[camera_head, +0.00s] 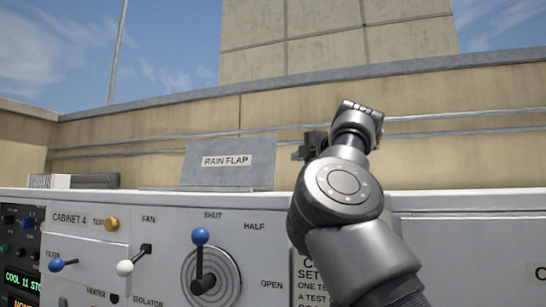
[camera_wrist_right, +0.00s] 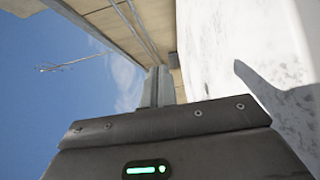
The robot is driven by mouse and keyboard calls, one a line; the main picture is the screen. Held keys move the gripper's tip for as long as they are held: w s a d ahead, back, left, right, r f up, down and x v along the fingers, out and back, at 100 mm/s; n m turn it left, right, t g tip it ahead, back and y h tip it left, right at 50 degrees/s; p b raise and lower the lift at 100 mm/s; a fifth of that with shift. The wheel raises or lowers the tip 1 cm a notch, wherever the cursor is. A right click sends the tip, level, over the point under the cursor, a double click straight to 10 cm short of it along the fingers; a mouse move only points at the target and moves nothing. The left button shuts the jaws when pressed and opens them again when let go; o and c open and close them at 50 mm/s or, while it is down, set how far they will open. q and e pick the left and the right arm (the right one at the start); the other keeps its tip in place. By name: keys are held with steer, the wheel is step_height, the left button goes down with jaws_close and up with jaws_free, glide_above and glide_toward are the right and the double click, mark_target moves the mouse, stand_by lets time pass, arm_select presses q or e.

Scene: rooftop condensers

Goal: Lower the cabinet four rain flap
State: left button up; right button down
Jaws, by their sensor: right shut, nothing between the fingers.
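The rain flap (camera_head: 230,172), a grey plate labelled RAIN FLAP, stands raised and leaning back on top of the cabinet four panel (camera_head: 140,232) in the head view. My right gripper (camera_head: 303,152) is small and dark there, just right of the flap at about the height of its upper part. It looks apart from the flap, and the fingers are shut with nothing between them. My wrist and forearm hide part of the panel on the right. My left gripper is not in view.
A parapet wall with pipes (camera_head: 440,132) runs behind.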

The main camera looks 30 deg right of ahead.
mark_target(268, 153)
steer(key=w+a, duration=0.4)
steer(key=w, duration=0.1)
steer(key=shift+w+a, duration=0.35)
steer(key=shift+a, duration=0.05)
stand_by(0.7)
steer(key=shift+a, duration=0.1)
steer(key=shift+s+a+f+b, duration=0.1)
steer(key=shift+s+a+b, duration=0.15)
steer(key=shift+b, duration=0.15)
steer(key=shift+s+a+b, duration=0.65)
steer(key=shift+s+a, duration=0.15)
steer(key=shift+a, duration=0.2)
steer(key=shift+s+a+b, duration=0.6)
steer(key=shift+s+a, duration=0.15)
steer(key=shift+a, duration=0.2)
steer(key=shift+s+d+r, duration=0.15)
steer(key=shift+s+r, duration=0.15)
steer(key=shift+s, duration=0.1)
steer(key=s+d+r, duration=0.2)
steer(key=s+d, duration=0.5)
steer(key=s, duration=0.2)
steer(key=shift+s+d+r+p, duration=0.25)
steer(key=shift+d+r+p, duration=0.1)
steer(key=shift+p, duration=0.1)
